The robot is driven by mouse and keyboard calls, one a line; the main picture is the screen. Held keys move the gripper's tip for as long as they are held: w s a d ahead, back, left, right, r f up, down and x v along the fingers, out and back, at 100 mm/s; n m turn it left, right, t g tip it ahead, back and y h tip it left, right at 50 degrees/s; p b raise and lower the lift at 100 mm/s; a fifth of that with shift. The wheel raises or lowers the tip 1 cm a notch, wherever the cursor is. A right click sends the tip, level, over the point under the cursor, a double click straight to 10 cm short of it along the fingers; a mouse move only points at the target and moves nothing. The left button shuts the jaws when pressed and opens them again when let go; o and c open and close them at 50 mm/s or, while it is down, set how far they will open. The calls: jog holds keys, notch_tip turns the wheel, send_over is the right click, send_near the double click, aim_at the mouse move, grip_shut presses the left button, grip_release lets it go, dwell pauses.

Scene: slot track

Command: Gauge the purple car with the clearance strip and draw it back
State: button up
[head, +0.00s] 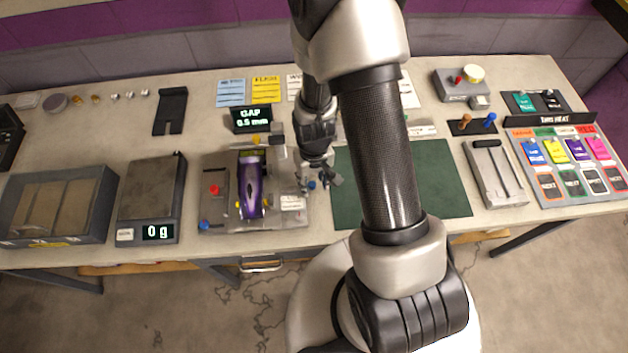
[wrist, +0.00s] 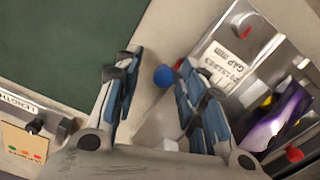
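The purple car (head: 250,190) sits on a grey gauge fixture (head: 292,217) left of my arm in the head view. It also shows at the right edge of the wrist view (wrist: 282,118), partly cut off. My gripper (head: 319,182) hangs beside the fixture's right side with its fingers apart and nothing held. In the wrist view a small blue knob (wrist: 163,76) shows between the open fingers, beside the fixture's labelled block. I cannot tell whether the knob belongs to the clearance strip, and no strip shows clearly.
A green mat (head: 435,180) lies bare right of the fixture. A scale (head: 150,190) reading 0 g and a compartmented box (head: 60,205) stand to the left. Right of the mat are a grey slotted unit (head: 497,172) and a colourful card board (head: 572,165).

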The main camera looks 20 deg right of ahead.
aim_at(314, 184)
notch_tip(314, 184, up, 12)
jog(key=shift+f, duration=0.15)
dwell(0.7)
